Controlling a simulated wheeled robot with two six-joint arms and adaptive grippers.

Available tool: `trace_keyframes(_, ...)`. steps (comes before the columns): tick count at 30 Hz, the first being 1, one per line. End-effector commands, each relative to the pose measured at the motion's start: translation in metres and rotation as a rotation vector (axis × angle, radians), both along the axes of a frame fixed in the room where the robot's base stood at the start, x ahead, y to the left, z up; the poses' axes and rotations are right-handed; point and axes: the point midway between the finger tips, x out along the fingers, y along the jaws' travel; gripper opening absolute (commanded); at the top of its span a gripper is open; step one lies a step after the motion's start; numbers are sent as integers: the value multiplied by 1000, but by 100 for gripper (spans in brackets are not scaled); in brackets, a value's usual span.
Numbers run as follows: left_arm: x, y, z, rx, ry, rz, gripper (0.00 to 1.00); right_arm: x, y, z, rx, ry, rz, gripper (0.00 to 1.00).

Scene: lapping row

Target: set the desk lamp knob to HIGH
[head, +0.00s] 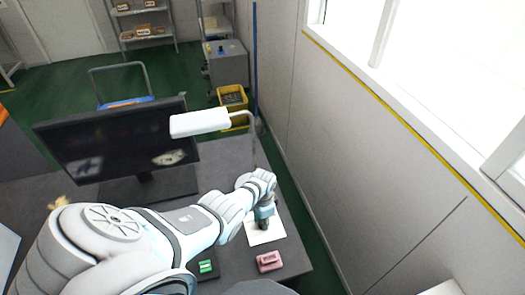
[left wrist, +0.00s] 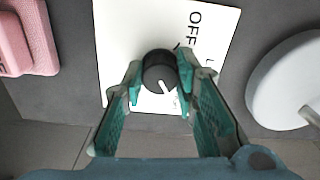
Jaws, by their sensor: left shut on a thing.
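The desk lamp's dark round knob (left wrist: 159,71) sits on a white plate (left wrist: 120,30) marked OFF, with an "L" partly visible beside it. A white pointer line on the knob points down and slightly right in the left wrist view, away from OFF. My left gripper (left wrist: 160,76) is shut on the knob, one teal finger on each side. In the head view my left gripper (head: 264,217) is over the white plate (head: 272,236) and hides the knob. The lamp's white head (head: 199,122) hangs above the desk. HIGH is not readable. My right gripper is not in view.
A pink object (head: 269,261) lies near the plate and also shows in the left wrist view (left wrist: 28,38). A green-topped item (head: 206,267) is left of it. A white round base (left wrist: 285,82) stands right of the plate. A monitor (head: 115,140) stands behind my left arm.

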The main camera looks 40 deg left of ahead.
Motion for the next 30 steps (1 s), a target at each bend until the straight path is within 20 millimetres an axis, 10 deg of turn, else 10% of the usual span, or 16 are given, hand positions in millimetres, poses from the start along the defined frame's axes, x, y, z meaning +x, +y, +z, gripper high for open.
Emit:
trace_keyframes(20, -3, -2, -2, -5, 6, -78, 0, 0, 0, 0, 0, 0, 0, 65)
trace_keyframes(21, -3, -2, -2, -5, 6, -77, 28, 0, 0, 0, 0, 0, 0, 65)
trace_keyframes(24, -2, -2, -2, -4, 5, -77, 44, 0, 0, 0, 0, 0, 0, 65)
trace_keyframes(30, -1, -1, -1, -2, 2, -75, 47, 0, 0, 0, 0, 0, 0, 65)
